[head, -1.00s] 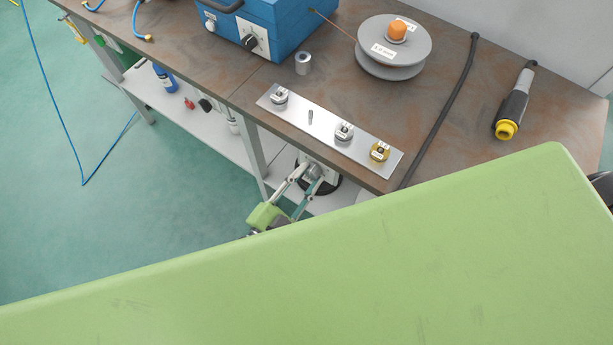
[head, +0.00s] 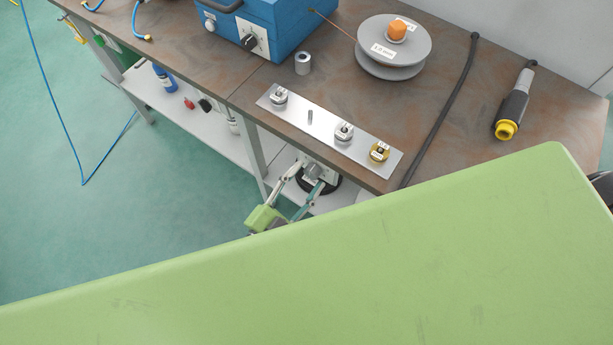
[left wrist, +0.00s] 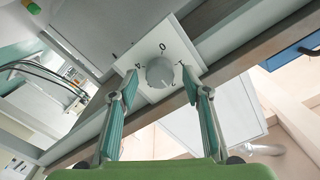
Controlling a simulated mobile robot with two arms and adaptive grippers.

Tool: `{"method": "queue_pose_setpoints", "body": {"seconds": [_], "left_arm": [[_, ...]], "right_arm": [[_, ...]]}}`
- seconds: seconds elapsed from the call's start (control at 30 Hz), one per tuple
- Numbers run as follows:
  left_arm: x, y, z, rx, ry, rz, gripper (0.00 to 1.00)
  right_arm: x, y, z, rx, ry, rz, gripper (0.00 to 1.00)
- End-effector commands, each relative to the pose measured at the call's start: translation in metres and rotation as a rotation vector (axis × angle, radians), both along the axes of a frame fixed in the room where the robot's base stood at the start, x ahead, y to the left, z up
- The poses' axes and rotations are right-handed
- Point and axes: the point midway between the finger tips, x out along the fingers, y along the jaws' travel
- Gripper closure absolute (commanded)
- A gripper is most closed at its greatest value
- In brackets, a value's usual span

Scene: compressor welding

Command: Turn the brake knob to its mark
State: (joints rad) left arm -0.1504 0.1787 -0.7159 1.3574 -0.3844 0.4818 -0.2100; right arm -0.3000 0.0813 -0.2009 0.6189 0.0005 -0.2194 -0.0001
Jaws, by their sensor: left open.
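A round grey knob (left wrist: 160,72) sits on a white square plate (left wrist: 150,52) with figures around it; a 0 and a 4 are legible. A faint line on the knob seems to point to the lower right, but its exact setting is hard to tell. In the head view the knob (head: 314,170) is below the table's front edge. My left gripper (left wrist: 160,84) is open, with one finger on each side of the knob. I cannot tell whether the fingers touch it. The gripper also shows in the head view (head: 307,178). My right gripper is not in view.
The brown table (head: 560,130) carries a metal strip (head: 312,118) with small fittings, a wire spool (head: 392,65), a blue box (head: 262,28), a grey cylinder (head: 303,63) and a black-and-yellow torch (head: 512,108). A shelf (head: 190,120) lies below. My green arm link hides the foreground.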

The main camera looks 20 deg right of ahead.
Motion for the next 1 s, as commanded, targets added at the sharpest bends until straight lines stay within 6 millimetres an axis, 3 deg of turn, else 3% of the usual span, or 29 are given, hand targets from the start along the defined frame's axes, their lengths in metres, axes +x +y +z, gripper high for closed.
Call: {"method": "queue_pose_setpoints", "body": {"seconds": [0.5, 0.7, 1.0], "left_arm": [[-0.061, 0.077, -0.001, 0.002, 0.002, -0.001, 0.56], [-0.068, 0.088, 0.000, 0.001, 0.001, 0.001, 0.56], [-0.069, 0.089, 0.000, 0.001, 0.001, 0.001, 0.56]], "right_arm": [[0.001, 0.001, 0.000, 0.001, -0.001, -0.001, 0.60], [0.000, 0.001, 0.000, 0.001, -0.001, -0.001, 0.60], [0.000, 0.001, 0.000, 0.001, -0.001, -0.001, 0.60]]}}
